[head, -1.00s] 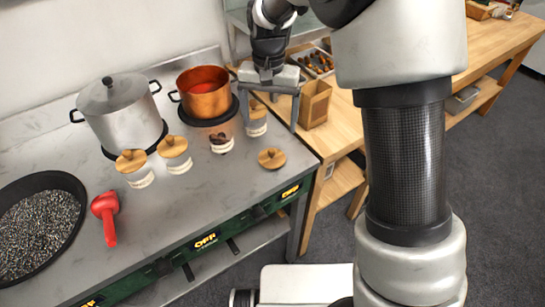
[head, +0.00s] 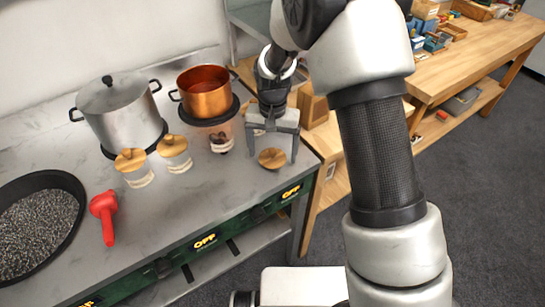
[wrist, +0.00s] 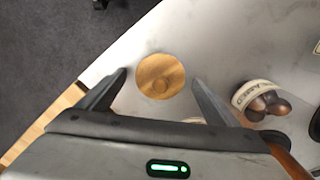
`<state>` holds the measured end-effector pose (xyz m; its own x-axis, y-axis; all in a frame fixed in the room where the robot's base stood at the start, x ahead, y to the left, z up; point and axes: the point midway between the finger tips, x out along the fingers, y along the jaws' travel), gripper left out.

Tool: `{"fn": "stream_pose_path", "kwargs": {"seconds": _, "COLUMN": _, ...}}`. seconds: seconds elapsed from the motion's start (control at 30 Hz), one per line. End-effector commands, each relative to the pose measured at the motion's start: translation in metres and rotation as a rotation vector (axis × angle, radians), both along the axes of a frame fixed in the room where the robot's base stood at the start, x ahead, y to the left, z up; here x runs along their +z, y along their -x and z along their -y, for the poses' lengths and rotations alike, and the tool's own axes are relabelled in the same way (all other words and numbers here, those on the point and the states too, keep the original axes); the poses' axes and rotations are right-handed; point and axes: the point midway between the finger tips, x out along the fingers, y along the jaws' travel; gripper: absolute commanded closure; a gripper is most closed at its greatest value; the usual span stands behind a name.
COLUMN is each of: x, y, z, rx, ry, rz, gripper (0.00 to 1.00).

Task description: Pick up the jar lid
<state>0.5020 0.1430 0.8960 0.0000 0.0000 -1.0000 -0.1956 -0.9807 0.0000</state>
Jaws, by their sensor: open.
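The jar lid (head: 272,158) is a round wooden disc with a small knob. It lies flat on the grey counter near its right end. In the wrist view the lid (wrist: 160,76) shows whole, ahead of and between the fingertips. My gripper (head: 272,158) is open and points down above the lid, one finger to each side of it in the head view. In the wrist view my gripper (wrist: 158,82) holds nothing. I cannot tell its exact height over the lid.
An open glass jar with chestnuts (head: 221,140) stands close left of my gripper. The counter in front of the lid is clear.

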Motion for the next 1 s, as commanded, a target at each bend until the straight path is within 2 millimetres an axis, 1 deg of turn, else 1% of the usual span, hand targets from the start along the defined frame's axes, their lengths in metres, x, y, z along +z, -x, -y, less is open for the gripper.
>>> {"fn": "stream_pose_path", "kwargs": {"seconds": 0.13, "x": 0.000, "y": 0.000, "z": 0.000, "rx": 0.000, "ry": 0.000, "rz": 0.000, "gripper": 0.15}}
{"fn": "stream_pose_path", "kwargs": {"seconds": 0.17, "x": 0.000, "y": 0.000, "z": 0.000, "rx": 0.000, "ry": 0.000, "rz": 0.000, "gripper": 0.19}}
{"fn": "stream_pose_path", "kwargs": {"seconds": 0.4, "x": 0.001, "y": 0.000, "z": 0.000, "rx": 0.000, "ry": 0.000, "rz": 0.000, "gripper": 0.59}}
{"fn": "stream_pose_path", "kwargs": {"seconds": 0.63, "x": 0.002, "y": 0.000, "z": 0.000, "rx": 0.000, "ry": 0.000, "rz": 0.000, "gripper": 0.59}}
{"fn": "stream_pose_path", "kwargs": {"seconds": 0.73, "x": 0.009, "y": -0.001, "z": 0.000, "rx": 0.000, "ry": -0.001, "rz": 0.002, "gripper": 0.59}}
{"fn": "stream_pose_path", "kwargs": {"seconds": 0.87, "x": 0.031, "y": -0.001, "z": -0.001, "rx": 0.000, "ry": -0.001, "rz": 0.005, "gripper": 0.59}}
{"fn": "stream_pose_path", "kwargs": {"seconds": 1.0, "x": 0.061, "y": -0.001, "z": 0.000, "rx": -0.001, "ry": -0.001, "rz": 0.004, "gripper": 0.59}}
